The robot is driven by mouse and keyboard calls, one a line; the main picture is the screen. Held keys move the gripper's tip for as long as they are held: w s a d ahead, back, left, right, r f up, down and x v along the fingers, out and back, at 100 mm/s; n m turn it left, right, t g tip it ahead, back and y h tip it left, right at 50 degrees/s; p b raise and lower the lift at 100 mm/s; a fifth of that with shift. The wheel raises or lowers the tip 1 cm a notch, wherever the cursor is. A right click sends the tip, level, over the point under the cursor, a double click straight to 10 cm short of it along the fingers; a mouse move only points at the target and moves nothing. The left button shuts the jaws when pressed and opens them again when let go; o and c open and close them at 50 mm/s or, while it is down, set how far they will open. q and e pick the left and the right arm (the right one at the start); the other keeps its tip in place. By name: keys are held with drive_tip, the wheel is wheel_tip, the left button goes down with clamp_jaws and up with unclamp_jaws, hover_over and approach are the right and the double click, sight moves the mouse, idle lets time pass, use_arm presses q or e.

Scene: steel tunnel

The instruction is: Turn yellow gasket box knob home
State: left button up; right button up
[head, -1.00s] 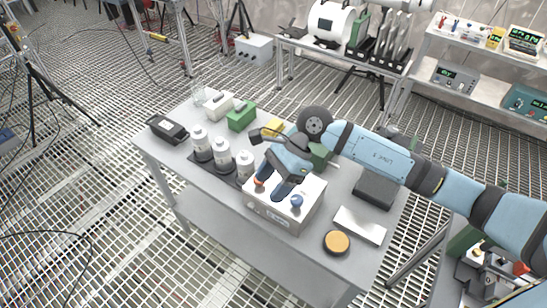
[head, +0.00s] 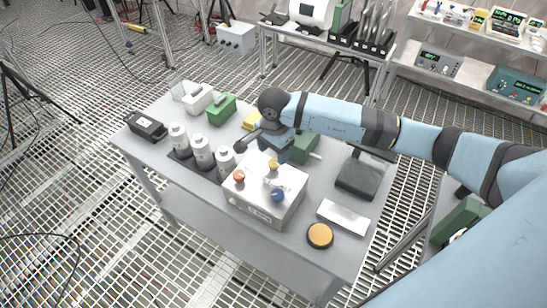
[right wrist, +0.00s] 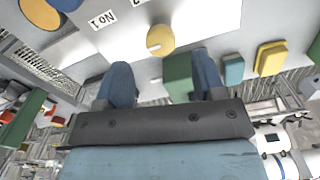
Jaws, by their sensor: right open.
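The pale box (head: 262,210) stands near the front of the grey table, with a red knob (head: 239,176), a yellow knob (head: 273,164) and a blue knob (head: 278,195) on top. My right gripper (head: 262,147) is behind the yellow knob at the box's far side, open and empty. In the right wrist view, the yellow knob (right wrist: 160,40) lies ahead of and between the two spread fingers (right wrist: 163,72), apart from both. Its pale pointer line shows there. The blue knob (right wrist: 66,3) is at the top edge. My left gripper is not in view.
White bottles (head: 202,152) stand in a dark rack left of the box. A green case (head: 222,108) and a yellow block (head: 252,120) sit behind. A dark pad (head: 360,178), a white plate (head: 343,216) and an orange-topped disc (head: 320,235) lie to the right.

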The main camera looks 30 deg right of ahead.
sight(274, 162)
drive_tip(key=shift+f, duration=2.25)
drive_tip(key=shift+c, duration=0.2)
drive_tip(key=c, duration=0.9)
